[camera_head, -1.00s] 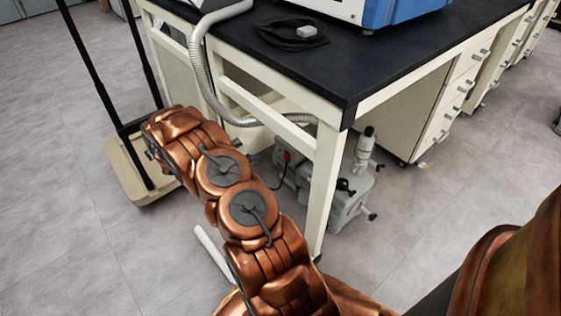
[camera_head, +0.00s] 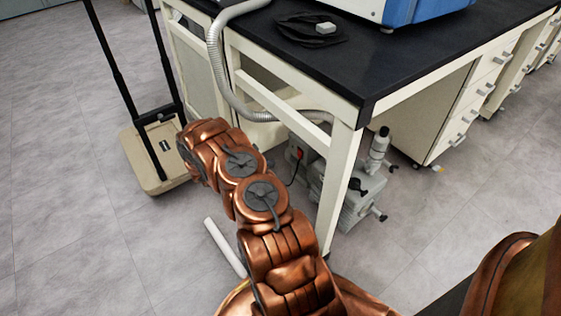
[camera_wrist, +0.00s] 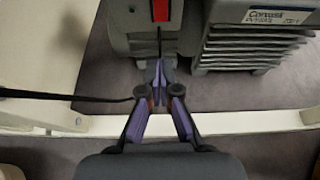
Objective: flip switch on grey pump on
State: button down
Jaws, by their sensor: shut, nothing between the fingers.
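The grey pump (camera_head: 337,186) stands on the floor under the black-topped bench. A table leg and my arm hide part of it in the head view. Its red switch (camera_head: 299,153) shows small on the pump's end. In the wrist view the red switch (camera_wrist: 160,11) is at the top edge, partly cut off, on the grey pump (camera_wrist: 133,32) housing. My gripper (camera_wrist: 159,66) is shut and empty, pointing toward the pump below the switch. I cannot tell whether its tips touch the pump. In the head view my gripper is hidden behind my arm.
The bench leg (camera_head: 341,188) stands close to my arm. A pale crossbar (camera_wrist: 235,122) runs across the wrist view below my fingers. A black cable (camera_wrist: 65,97) passes at left. A wheeled cart (camera_head: 142,182) stands at left, and a white tube (camera_head: 225,247) lies nearby.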

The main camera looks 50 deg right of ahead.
aim_at(299, 154)
jog(key=r+b+x, duration=0.1)
jog(key=b+x, duration=0.3)
jog(key=x, duration=0.9)
jog(key=shift+s+d, duration=0.15)
jog(key=shift+d, duration=0.05)
jog(key=shift+d+f, duration=0.1)
jog(key=shift+d, duration=0.1)
jog(key=shift+r, duration=0.9)
